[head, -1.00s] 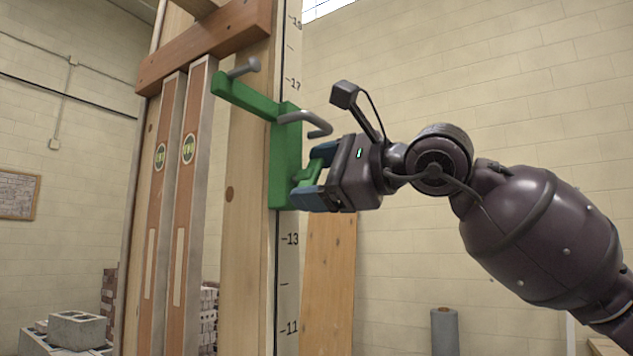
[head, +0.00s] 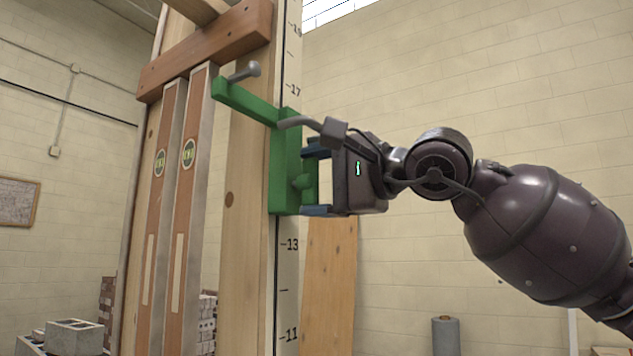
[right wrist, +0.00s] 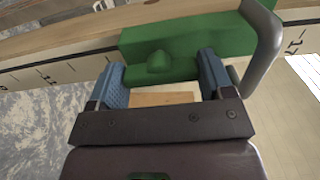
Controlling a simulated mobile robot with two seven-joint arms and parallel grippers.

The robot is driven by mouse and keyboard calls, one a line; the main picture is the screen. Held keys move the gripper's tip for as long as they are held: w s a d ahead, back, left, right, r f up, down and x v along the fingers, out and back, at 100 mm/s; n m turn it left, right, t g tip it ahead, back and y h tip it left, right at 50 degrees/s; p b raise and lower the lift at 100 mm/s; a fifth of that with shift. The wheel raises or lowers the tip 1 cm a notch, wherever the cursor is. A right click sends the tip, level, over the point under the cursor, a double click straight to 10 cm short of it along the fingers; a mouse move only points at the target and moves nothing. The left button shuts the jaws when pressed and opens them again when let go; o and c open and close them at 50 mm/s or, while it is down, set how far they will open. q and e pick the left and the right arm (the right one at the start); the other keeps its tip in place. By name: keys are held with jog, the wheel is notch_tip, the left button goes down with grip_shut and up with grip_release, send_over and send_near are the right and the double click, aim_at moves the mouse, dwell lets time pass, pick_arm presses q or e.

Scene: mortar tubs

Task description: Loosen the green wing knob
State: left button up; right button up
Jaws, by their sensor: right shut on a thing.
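A green clamp-like bracket (head: 285,165) sits on the edge of an upright wooden post marked with a number scale. The green wing knob (head: 303,184) is on its right face, partly hidden by my right gripper (head: 316,180). In the right wrist view the wing knob (right wrist: 160,68) lies between the two blue fingers of my right gripper (right wrist: 163,82), which is shut on it across its wing. A bent grey handle (head: 312,124) sticks out of the bracket just above the gripper. My left gripper is not in view.
Two spirit levels (head: 188,215) stand on the post's left, under a brown wooden crosspiece (head: 205,45). A grey bolt (head: 245,72) sticks out of the bracket's upper arm. A wooden board (head: 330,270) leans behind. Free space surrounds my right arm.

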dwell(0.3)
jog(key=o, duration=0.9)
jog(key=shift+s+d, duration=0.15)
jog(key=shift+d, duration=0.1)
jog(key=b+v, duration=0.1)
jog(key=v, duration=0.9)
jog(key=shift+s+d, duration=0.1)
jog(key=shift+s, duration=0.05)
